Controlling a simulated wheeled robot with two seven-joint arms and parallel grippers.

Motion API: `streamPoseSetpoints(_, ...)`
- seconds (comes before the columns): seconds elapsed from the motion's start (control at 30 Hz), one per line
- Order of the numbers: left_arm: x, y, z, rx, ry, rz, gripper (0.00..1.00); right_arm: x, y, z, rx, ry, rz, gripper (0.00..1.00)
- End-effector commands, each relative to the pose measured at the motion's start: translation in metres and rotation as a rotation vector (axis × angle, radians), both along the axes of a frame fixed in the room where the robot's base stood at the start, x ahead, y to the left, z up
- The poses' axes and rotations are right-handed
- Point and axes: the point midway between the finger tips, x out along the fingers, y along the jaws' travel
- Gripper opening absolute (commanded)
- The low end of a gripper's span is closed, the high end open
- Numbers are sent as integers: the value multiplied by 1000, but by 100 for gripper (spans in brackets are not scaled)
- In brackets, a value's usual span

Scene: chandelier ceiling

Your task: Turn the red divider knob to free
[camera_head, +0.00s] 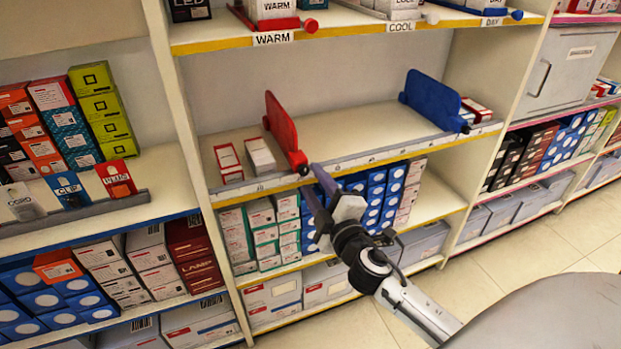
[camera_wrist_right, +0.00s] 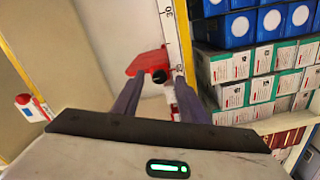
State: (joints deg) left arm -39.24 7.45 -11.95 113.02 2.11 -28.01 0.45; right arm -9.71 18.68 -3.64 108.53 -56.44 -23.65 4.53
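The red divider (camera_head: 281,126) stands upright on the middle shelf. Its dark knob (camera_head: 303,170) is at the lower front end, by the scale rail. In the right wrist view the gripper (camera_wrist_right: 159,82) is open; I cannot tell whether a finger touches the knob. My left gripper is not in view.
A blue divider (camera_head: 432,98) stands farther right on the same shelf. Small red and white boxes (camera_head: 261,156) sit left of the red divider. The scale rail (camera_head: 365,158) runs along the shelf edge. Stacked boxes (camera_head: 375,195) fill the shelf below.

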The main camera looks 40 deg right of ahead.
Motion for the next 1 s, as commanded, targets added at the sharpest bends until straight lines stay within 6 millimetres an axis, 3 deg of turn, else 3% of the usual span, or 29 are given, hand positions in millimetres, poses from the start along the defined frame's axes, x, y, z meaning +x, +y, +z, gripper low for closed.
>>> streamPoseSetpoints(0.2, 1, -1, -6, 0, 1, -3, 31, -44, 11, -3, 2, 2, 1, 39)
streamPoseSetpoints(0.4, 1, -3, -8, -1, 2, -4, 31, -69, 17, -2, 0, 1, 0, 39)
streamPoseSetpoints(1.0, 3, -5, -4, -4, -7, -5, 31, -75, 18, 0, -1, -1, 1, 39)
